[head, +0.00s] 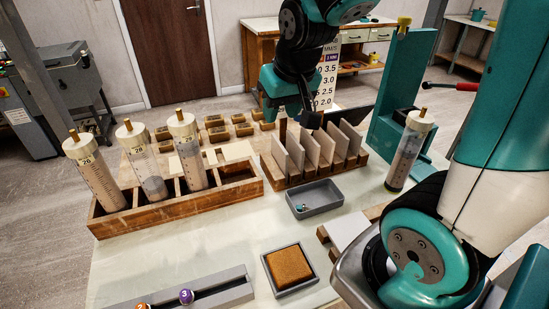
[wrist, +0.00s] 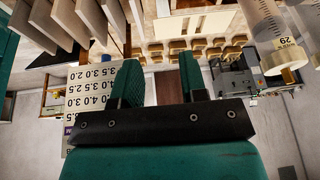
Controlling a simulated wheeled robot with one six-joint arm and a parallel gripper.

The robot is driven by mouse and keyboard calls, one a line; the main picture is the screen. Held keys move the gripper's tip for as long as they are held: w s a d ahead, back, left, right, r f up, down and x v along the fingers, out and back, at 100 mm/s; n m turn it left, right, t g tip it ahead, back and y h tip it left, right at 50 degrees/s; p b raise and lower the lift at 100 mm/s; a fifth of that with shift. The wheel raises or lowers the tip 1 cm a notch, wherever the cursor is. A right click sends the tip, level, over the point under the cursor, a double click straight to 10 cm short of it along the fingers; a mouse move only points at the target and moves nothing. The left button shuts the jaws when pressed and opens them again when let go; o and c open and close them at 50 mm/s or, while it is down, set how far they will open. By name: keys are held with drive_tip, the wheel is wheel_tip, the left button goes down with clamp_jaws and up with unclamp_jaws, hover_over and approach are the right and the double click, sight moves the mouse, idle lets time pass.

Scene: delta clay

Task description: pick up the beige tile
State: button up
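Several upright tiles in beige to light-brown tones stand in the slots of a wooden rack (head: 272,172). The front-left one (head: 281,158) is beige; I cannot tell for sure which one the task means. In the wrist view, which is upside down, the tiles (wrist: 72,22) show at the upper left, to one side of the fingers. My gripper (head: 297,112) hangs above the rack's back left part. In the wrist view my gripper (wrist: 155,78) has its two teal fingers apart with nothing held between them. Its fingertips are partly hidden in the head view.
A wooden rack with clear cylinders (head: 185,208) stands to the left. A grey tray (head: 314,199) and a brown sponge in a dish (head: 289,267) lie in front. A teal stand (head: 400,75) and another cylinder (head: 408,150) stand at right. A number chart (head: 327,75) is behind.

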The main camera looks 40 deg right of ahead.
sight(281, 145)
drive_tip(key=shift+m+h, duration=0.5)
drive_tip(key=shift+m, duration=0.1)
drive_tip(key=w+d+f, duration=0.1)
drive_tip(key=f, duration=0.2)
drive_tip(key=w+d+f, duration=0.2)
drive_tip(key=f, duration=0.2)
drive_tip(key=w+d+f+p, duration=0.1)
drive_tip(key=w+f, duration=0.1)
drive_tip(key=f, duration=0.1)
drive_tip(key=shift+w+d+f, duration=0.1)
drive_tip(key=shift+d+f, duration=0.05)
drive_tip(key=shift+f, duration=0.2)
drive_tip(key=shift+s+p+x, duration=0.1)
drive_tip(key=shift+p+x, duration=0.25)
drive_tip(key=shift+x, duration=1.15)
drive_tip(key=shift+s+p+x, duration=0.15)
drive_tip(key=shift+p+x, duration=0.15)
drive_tip(key=shift+x, duration=1.25)
drive_tip(key=shift+d, duration=0.1)
clamp_jaws()
